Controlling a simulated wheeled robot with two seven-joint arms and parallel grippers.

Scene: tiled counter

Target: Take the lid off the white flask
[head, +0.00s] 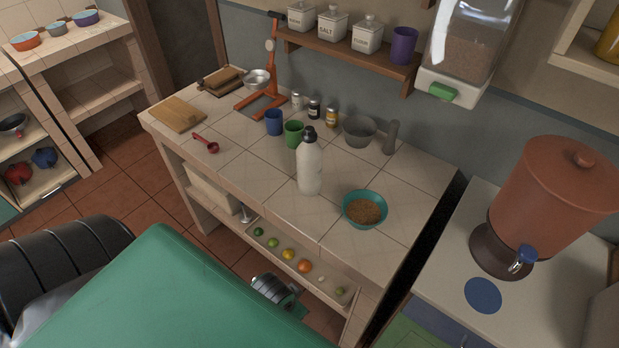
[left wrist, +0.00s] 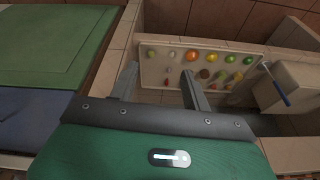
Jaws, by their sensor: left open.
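The white flask (head: 309,170) stands upright on the tiled counter in the head view, near the middle. In the head view, my green arm covers the lower left and the left fingers cannot be made out. My right gripper is not in view.
A green cup (head: 293,134) and blue cup (head: 274,122) stand behind the flask. A teal bowl (head: 350,217) of brown grains is at its right. A fruit tray (left wrist: 150,75) is below the counter.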

